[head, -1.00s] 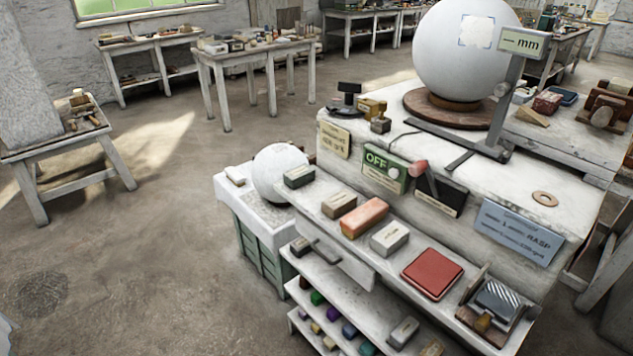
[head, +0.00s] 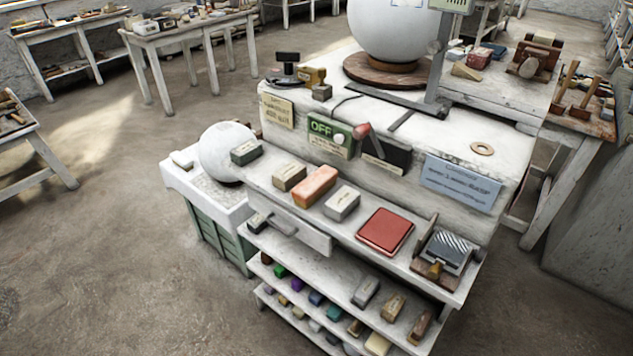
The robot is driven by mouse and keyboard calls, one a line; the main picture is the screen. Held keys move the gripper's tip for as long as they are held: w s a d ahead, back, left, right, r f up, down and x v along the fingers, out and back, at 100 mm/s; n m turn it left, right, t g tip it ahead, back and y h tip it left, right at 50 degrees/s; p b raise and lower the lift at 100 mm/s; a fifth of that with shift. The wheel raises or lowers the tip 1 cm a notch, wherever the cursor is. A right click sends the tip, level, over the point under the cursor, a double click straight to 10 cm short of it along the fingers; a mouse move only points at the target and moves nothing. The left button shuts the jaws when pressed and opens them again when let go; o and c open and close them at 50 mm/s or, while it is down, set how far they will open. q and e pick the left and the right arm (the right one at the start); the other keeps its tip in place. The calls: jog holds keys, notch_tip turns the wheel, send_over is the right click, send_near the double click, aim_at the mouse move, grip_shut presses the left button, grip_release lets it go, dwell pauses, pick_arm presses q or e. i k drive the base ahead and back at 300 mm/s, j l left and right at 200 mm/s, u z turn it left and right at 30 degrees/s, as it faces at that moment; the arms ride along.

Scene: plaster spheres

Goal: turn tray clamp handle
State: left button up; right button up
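A small wooden tray (head: 421,262) sits at the right end of the upper front shelf. In it lies a grey metal block with diagonal stripes (head: 449,246). A small brown knob or handle (head: 434,270) stands at the tray's front; I cannot tell for certain whether it is the clamp handle, or how it is turned. Neither of my grippers is in the head view.
A red pad (head: 385,231) and several blocks lie left of the tray on the shelf. A large white sphere (head: 396,28) stands on the bench, with a red-knobbed lever (head: 363,129) at its front. Open floor (head: 540,305) lies at right.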

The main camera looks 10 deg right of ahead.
aim_at(528, 70)
jog(key=z, duration=1.25)
